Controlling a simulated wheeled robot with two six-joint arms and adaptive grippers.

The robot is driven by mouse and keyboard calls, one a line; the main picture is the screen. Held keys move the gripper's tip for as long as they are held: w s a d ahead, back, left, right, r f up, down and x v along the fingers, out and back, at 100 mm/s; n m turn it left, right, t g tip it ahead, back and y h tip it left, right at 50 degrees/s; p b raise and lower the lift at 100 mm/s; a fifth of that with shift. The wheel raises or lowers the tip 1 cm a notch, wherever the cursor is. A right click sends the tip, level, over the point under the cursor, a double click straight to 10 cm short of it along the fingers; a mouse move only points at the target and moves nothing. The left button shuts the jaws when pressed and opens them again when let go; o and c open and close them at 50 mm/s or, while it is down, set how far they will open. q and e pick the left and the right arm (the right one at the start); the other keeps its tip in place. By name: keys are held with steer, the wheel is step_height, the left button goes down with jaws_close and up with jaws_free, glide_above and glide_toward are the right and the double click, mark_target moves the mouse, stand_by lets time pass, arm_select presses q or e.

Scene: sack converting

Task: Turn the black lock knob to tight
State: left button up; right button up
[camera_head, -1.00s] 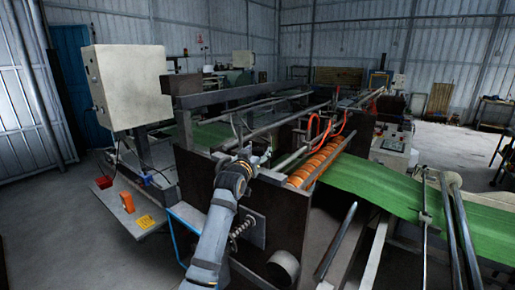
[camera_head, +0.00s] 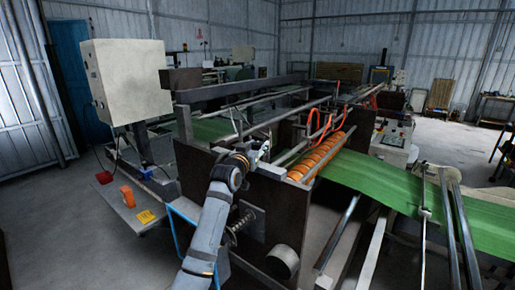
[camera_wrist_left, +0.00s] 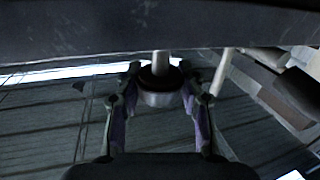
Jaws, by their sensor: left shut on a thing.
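My left arm comes up from the bottom middle of the head view, and its gripper (camera_head: 263,152) is at the upper edge of the machine's dark side plate (camera_head: 276,212). In the left wrist view the two fingers are on either side of a short round dark knob (camera_wrist_left: 161,98), shut on it. A pale stub rises from the knob towards a dark beam (camera_wrist_left: 150,25) across the top. In the head view the knob is too small and covered to make out. Its turned position cannot be read. My right gripper is not in view.
An orange ribbed roller (camera_head: 322,158) and green sheet (camera_head: 400,190) lie right of the gripper. A spring (camera_head: 241,222) and a round drum (camera_head: 283,261) stick out below. A pale cabinet (camera_head: 125,80) stands left, with open floor (camera_head: 60,225) below it.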

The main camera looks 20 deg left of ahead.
arm_select(q)
steer(key=m+g+h+b, duration=0.1)
steer(key=m+h+b, duration=0.1)
steer(key=h+b, duration=0.1)
steer(key=m+g+h+b, duration=0.1)
steer(key=m+h+b, duration=0.2)
steer(key=h+b, duration=0.1)
steer(key=shift+f+b, duration=0.2)
steer(key=shift+b, duration=0.4)
steer(key=shift+r+m+g+h+b, duration=0.1)
steer(key=shift+m+g+h+b, duration=0.55)
steer(key=shift+h, duration=0.25)
steer(key=shift+r+m+g+h+b, duration=0.15)
steer(key=shift+m+g+h+b, duration=0.35)
steer(key=shift+h, duration=0.2)
steer(key=o, duration=1.2)
steer(key=shift+c, duration=0.2)
steer(key=v, duration=1.2)
